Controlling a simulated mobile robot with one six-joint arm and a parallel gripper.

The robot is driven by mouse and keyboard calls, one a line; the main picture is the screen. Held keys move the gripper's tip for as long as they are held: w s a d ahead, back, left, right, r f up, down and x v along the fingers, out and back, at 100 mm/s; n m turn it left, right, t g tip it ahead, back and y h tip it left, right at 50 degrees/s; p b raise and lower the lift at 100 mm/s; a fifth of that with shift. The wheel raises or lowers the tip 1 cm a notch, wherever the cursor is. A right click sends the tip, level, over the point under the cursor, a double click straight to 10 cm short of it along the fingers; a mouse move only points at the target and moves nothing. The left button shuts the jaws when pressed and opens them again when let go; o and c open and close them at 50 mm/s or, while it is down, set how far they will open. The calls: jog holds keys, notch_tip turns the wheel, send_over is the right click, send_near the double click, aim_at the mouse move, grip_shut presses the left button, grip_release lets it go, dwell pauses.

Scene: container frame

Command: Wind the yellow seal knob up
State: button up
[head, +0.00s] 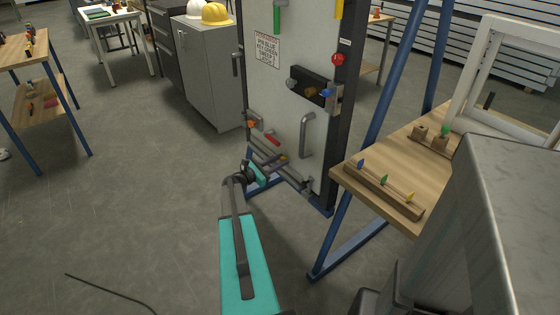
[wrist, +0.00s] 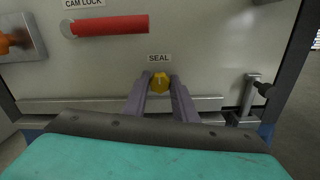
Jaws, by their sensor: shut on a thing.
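The yellow seal knob (wrist: 160,83) sits low on the grey door panel (wrist: 205,60), under a "SEAL" label (wrist: 159,58). My gripper (wrist: 161,81) is shut on the knob, with one grey finger at its left side and one at its right. A dark mark shows on the knob's face. In the head view my gripper (head: 276,163) reaches the bottom of the door, and the knob is small there and partly hidden by the fingers.
A red cam lock handle (wrist: 112,26) is above left of the knob, and an orange knob (wrist: 6,41) is farther left. A metal bolt (wrist: 251,97) is at the right. A wooden bench (head: 410,165) stands right of the blue frame (head: 378,85). Open floor (head: 130,210) lies to the left.

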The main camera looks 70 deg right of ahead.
jog(key=shift+s+a+f, duration=0.1)
jog(key=shift+s+f, duration=0.1)
jog(key=shift+s, duration=0.1)
jog(key=o, duration=0.9)
jog(key=shift+o, duration=0.7)
jog(key=shift+w+r, duration=0.1)
jog(key=shift+w, duration=0.05)
jog(key=shift+w, duration=0.1)
jog(key=v, duration=1.3)
jog(key=shift+a, duration=0.3)
